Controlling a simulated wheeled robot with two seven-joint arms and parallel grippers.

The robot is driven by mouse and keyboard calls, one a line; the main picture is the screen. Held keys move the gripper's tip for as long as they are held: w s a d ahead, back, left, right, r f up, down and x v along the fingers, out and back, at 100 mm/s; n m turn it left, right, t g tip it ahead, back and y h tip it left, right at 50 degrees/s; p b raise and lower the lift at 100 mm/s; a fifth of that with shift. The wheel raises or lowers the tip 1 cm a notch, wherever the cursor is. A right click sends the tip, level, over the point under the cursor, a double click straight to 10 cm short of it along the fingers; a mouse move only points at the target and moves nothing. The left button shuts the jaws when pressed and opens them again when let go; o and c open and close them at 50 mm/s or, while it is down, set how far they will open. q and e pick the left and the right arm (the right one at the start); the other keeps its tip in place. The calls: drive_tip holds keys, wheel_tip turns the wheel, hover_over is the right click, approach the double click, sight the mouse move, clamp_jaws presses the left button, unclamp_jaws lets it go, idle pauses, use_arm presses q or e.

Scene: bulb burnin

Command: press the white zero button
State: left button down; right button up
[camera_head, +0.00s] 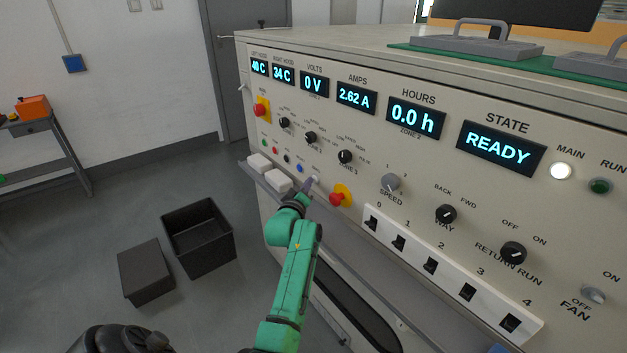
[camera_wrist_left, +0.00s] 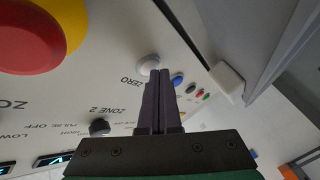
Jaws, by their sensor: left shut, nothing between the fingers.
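The white zero button (camera_wrist_left: 148,64) is a round white knob by the label ZERO in the left wrist view. In the head view it is a small pale spot (camera_head: 316,180) on the panel, partly hidden by my fingers. My left gripper (camera_head: 310,184) is shut and empty, its dark fingers pointing at the panel beside the button. In the left wrist view the fingertips (camera_wrist_left: 160,74) overlap the button's lower right edge; I cannot tell whether they touch it. My right gripper is not in view.
A red stop knob on yellow (camera_head: 338,198) sits right of my fingers. Blue (camera_wrist_left: 177,80), black, red and green buttons line the other side. A ledge with white blocks (camera_head: 277,181) juts out below. The state display (camera_head: 500,147) reads READY. A black bin (camera_head: 199,247) stands on the floor.

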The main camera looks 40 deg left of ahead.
use_arm(q)
drive_tip(key=shift+s+a+r+p, duration=0.1)
drive_tip(key=shift+s+a+p, duration=0.05)
drive_tip(key=shift+s+p, duration=0.35)
drive_tip(key=shift+s, duration=0.2)
drive_tip(key=shift+s+a, duration=0.1)
drive_tip(key=shift+s+a+p, duration=0.1)
drive_tip(key=shift+s+p, duration=0.2)
drive_tip(key=shift+p, duration=0.1)
drive_tip(key=s+p, duration=0.1)
drive_tip(key=s+a+p, duration=0.1)
drive_tip(key=s, duration=0.1)
drive_tip(key=shift+s, duration=0.2)
drive_tip(key=shift+s+a, duration=0.1)
drive_tip(key=shift+s, duration=0.25)
